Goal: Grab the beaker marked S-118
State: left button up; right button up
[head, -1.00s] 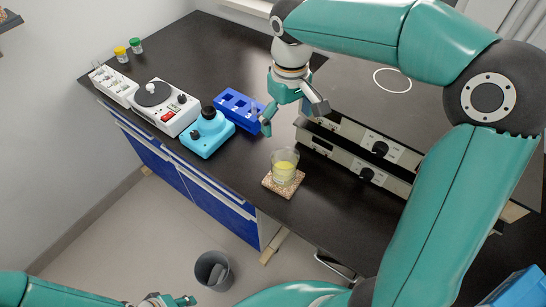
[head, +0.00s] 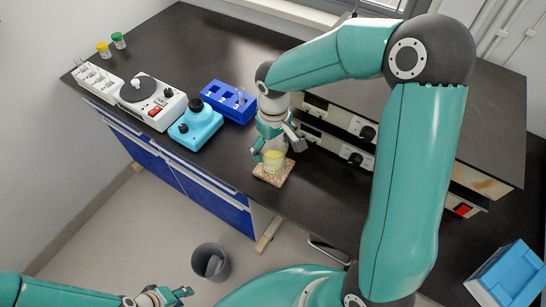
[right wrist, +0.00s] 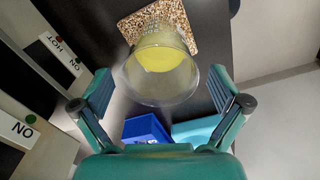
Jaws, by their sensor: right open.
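A clear beaker (head: 274,159) with yellow liquid stands upright on a speckled cork-like mat (head: 270,177) near the front edge of the bench. I cannot read a marking on it. The beaker also shows in the right wrist view (right wrist: 160,68), between and just beyond the fingertips. My right gripper (head: 277,147) is open, with its fingers pointing down around the beaker's upper part. In the right wrist view, its fingers (right wrist: 162,95) are spread with gaps on both sides. My left gripper (head: 168,297) is low at the bottom left, away from the bench; its fingers appear apart.
A blue rack (head: 229,101) and a turquoise device (head: 195,127) stand left of the beaker. A white stirrer (head: 150,100) is further left. Stacked hot plates (head: 335,140) stand close on the right. A grey bin (head: 210,262) is on the floor.

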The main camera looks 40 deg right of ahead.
jog(key=shift+s+f, duration=0.1)
jog(key=shift+f, duration=1.3)
jog(key=c, duration=1.5)
jog(key=shift+c, duration=0.2)
jog(key=shift+r, duration=0.25)
